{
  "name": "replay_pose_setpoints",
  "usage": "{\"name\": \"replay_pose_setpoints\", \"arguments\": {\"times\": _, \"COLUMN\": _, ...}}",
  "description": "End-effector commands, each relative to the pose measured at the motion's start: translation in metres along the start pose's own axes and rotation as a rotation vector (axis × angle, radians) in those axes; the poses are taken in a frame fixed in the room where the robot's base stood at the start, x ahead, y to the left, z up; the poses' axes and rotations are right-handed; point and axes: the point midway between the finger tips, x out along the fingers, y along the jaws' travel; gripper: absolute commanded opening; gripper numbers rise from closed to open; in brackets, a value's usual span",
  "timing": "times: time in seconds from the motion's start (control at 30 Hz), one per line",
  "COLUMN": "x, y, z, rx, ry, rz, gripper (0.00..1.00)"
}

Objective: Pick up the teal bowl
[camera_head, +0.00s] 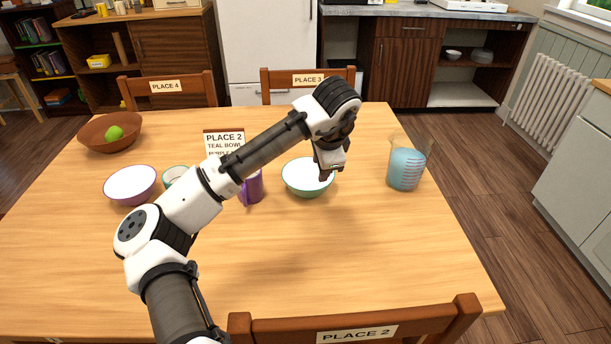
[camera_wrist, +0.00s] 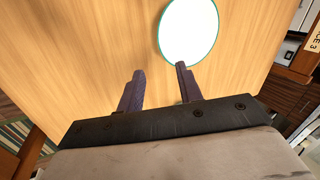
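The teal bowl (camera_head: 300,186), white inside with a teal rim, stands upright on the wooden table. My gripper (camera_head: 327,176) is at the bowl's right side in the head view, overlapping its right rim. In the wrist view the bowl (camera_wrist: 190,28) is at the top, partly cut off. There my gripper (camera_wrist: 158,70) points at wood between its two separated fingers, and the right fingertip lies close to the bowl's rim. The gripper looks open and empty. I cannot tell whether a finger touches the bowl.
A purple mug (camera_head: 253,187) stands just left of the bowl, partly behind my arm. Further left are a teal mug (camera_head: 174,175), a purple bowl (camera_head: 130,186) and a brown bowl (camera_head: 92,136) with green fruit. A measuring jug (camera_head: 405,170) stands right. The table's front right is clear.

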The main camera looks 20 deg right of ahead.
Motion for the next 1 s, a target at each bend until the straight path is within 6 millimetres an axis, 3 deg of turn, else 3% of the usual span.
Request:
{"name": "replay_pose_setpoints", "arguments": {"times": 0.4, "x": 0.073, "y": 0.001, "z": 0.002, "rx": 0.002, "ry": -0.013, "rz": 0.009, "gripper": 0.36}}
{"name": "replay_pose_setpoints", "arguments": {"times": 0.67, "x": 0.092, "y": 0.0, "z": 0.001, "rx": 0.003, "ry": -0.013, "rz": 0.007, "gripper": 0.36}}
{"name": "replay_pose_setpoints", "arguments": {"times": 1.0, "x": 0.134, "y": -0.003, "z": -0.002, "rx": 0.003, "ry": -0.01, "rz": 0.006, "gripper": 0.36}}
